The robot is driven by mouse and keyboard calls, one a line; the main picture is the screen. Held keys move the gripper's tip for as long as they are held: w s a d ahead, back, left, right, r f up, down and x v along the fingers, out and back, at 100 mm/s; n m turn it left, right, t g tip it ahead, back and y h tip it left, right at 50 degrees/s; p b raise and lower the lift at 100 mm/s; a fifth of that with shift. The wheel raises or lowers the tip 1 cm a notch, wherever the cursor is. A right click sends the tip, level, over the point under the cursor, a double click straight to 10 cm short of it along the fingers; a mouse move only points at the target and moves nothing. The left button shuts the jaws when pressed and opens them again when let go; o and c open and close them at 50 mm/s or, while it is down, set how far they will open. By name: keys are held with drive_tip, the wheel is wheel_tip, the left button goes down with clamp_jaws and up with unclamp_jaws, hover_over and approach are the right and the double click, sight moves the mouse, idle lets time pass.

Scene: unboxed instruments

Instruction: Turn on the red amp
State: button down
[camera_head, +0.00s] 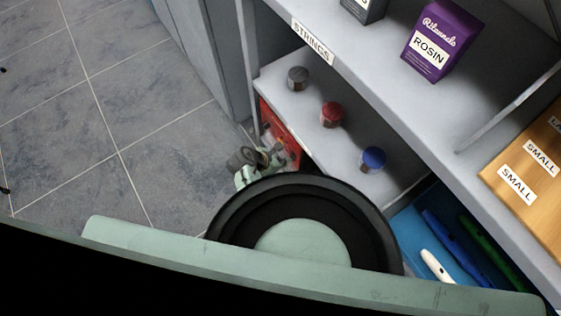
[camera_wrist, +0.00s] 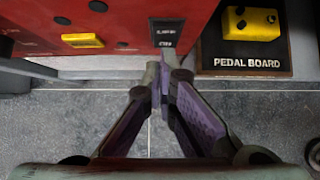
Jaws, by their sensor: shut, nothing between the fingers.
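The red amp (camera_wrist: 120,14) fills the upper left of the wrist view. Its red face carries dark round knobs, a yellow label (camera_wrist: 82,40) and a black plate (camera_wrist: 168,32) with small white marks too small to read. In the head view a red panel (camera_head: 281,137) shows under the shelf, partly hidden by my arm. My gripper (camera_wrist: 158,78) is shut and empty, with its tips just below the black plate in the wrist view. I cannot tell whether the tips touch the amp. In the head view the gripper (camera_head: 262,157) is small and beside the red panel.
A board marked PEDAL BOARD (camera_wrist: 245,62) with a yellow pedal (camera_wrist: 250,20) lies right of the amp. Shelves hold a purple rosin box (camera_head: 437,40) and grey, red (camera_head: 332,113) and blue (camera_head: 372,158) round items.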

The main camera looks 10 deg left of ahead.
drive_tip(key=shift+r, duration=0.1)
drive_tip(key=shift+w+d+f+p, duration=0.2)
drive_tip(key=shift+w+p, duration=0.05)
drive_tip(key=shift+p, duration=0.25)
drive_tip(key=shift+r, duration=0.1)
drive_tip(key=shift+r+p, duration=0.75)
drive_tip(key=shift+p, duration=0.35)
drive_tip(key=shift+s, duration=0.1)
